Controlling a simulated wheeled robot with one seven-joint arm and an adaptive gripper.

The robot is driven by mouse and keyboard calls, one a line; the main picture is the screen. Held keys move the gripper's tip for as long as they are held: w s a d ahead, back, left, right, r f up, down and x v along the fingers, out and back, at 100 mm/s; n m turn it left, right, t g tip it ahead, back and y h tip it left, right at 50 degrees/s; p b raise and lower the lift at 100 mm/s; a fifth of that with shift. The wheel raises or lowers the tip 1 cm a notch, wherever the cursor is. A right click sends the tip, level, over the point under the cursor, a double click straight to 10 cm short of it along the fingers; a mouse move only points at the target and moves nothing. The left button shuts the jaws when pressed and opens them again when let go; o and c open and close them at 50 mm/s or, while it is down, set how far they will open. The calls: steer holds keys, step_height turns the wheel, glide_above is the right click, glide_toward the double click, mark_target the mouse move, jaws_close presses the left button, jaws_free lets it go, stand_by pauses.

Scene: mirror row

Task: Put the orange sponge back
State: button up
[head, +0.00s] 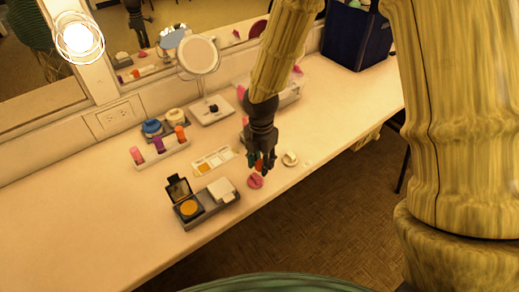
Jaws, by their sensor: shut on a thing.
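My gripper (263,164) points down over the counter, right of the middle of the head view. It is shut on a small orange thing (259,165), which I take to be the orange sponge. Dark fingers cover most of it, so its shape does not show. I cannot tell whether the held piece touches the counter.
A round cream item (290,158) lies right of my gripper. A grey tray (208,212) with an open compact (188,207), a palette (213,160) and a lipstick rack (163,154) stand left. A round mirror (199,55) and a clear box (290,94) stand behind. The left counter is clear.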

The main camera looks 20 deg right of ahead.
steer(key=w, duration=0.2)
steer(key=w+d+p, duration=0.1)
steer(key=w, duration=0.2)
steer(key=w+d, duration=0.1)
steer(key=w, duration=0.2)
steer(key=shift+f, duration=0.35)
steer(key=shift+f+p, duration=0.6)
steer(key=shift+f, duration=1.15)
steer(key=shift+f, duration=0.1)
steer(key=o, duration=0.9)
steer(key=shift+o, duration=0.5)
step_height(320, 180, up, 12)
steer(key=b, duration=0.1)
steer(key=shift+b, duration=0.4)
